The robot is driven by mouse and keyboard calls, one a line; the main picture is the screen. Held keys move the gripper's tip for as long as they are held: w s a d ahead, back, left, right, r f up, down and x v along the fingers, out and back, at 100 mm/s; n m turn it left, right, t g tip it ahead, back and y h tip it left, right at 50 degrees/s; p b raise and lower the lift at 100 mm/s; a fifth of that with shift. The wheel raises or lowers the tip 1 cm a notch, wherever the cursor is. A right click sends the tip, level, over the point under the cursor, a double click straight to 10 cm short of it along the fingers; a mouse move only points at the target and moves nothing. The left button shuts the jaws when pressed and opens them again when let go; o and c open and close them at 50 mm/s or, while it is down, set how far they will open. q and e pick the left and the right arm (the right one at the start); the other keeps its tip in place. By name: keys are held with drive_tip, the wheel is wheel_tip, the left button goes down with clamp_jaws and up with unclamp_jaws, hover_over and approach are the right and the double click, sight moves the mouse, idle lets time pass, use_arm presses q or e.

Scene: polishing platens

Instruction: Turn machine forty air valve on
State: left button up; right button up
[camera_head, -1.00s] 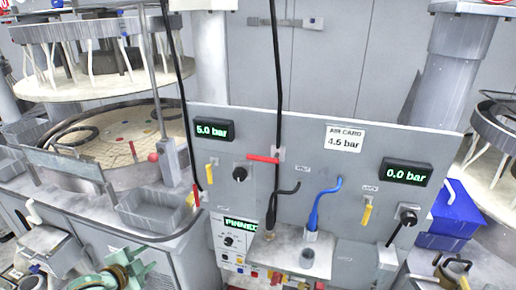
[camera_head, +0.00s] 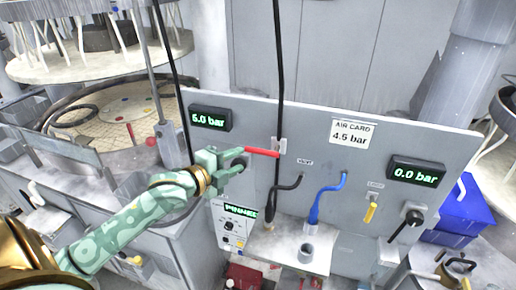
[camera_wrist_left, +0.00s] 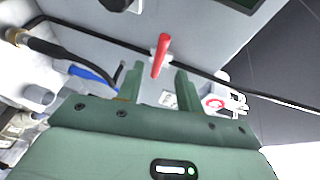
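A red lever (camera_head: 262,152) lies roughly horizontal on the grey panel (camera_head: 330,188), on a bracket beside a black hose. My left gripper (camera_head: 238,156) is at the lever's left end, its fingers pointing right. In the left wrist view the two fingers (camera_wrist_left: 159,78) are apart, with the red lever (camera_wrist_left: 160,55) in the gap between them near the tips; I cannot see contact. A display (camera_head: 209,118) at the panel's left reads about 5.0 bar, and one (camera_head: 416,172) at the right reads 0.0 bar. The machine number is not legible. My right gripper is not in view.
A yellow lever (camera_head: 371,210) and a black-handled valve (camera_head: 408,222) are on the panel's right. A sign (camera_head: 351,132) reads 4.5 bar. A blue bin (camera_head: 467,212) stands right.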

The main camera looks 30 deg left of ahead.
sight(255, 152)
use_arm(q)
drive_tip(key=p+x, duration=0.1)
drive_tip(key=x, duration=0.8)
drive_tip(key=shift+s, duration=0.1)
clamp_jaws()
